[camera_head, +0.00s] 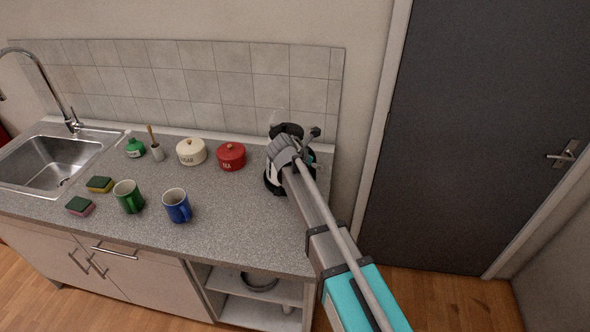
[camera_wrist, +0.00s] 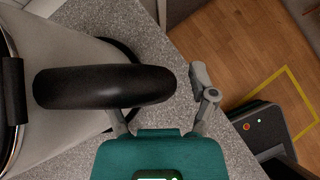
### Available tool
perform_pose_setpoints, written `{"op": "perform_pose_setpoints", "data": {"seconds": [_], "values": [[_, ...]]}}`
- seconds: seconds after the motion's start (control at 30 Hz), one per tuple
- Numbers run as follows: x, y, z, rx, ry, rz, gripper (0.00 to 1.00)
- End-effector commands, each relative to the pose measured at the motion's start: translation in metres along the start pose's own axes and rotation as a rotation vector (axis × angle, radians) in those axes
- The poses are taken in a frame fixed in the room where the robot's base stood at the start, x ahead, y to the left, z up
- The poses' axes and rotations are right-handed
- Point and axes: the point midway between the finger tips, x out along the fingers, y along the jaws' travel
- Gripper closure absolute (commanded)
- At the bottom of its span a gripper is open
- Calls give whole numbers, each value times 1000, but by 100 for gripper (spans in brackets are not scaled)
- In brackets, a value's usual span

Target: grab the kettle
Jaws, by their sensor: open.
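The kettle (camera_head: 272,176) stands on the counter's right end, pale with black parts. My arm and gripper (camera_head: 302,148) cover much of it in the head view. In the wrist view, its black handle (camera_wrist: 90,88) lies across the left and middle, with the pale kettle body (camera_wrist: 55,138) behind it. My gripper (camera_wrist: 158,92) is open around the handle's outer end. The left finger passes partly out of sight behind the handle, and the right finger is beyond its rounded end with a small gap. I cannot tell whether the left finger touches the handle.
A red tea pot (camera_head: 231,157) and a white sugar pot (camera_head: 191,153) stand left of the kettle. A blue mug (camera_head: 177,207) and a green mug (camera_head: 128,197) stand nearer the front. The tiled wall (camera_head: 225,88) is close behind. Floor lies beyond the counter's right edge.

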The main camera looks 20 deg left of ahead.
Motion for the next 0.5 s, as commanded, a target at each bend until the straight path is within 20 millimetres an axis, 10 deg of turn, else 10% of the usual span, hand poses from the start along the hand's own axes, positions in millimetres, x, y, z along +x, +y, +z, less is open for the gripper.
{"op": "perform_pose_setpoints", "data": {"seconds": [0.5], "values": [[0,0,0,0,0,0,26]]}}
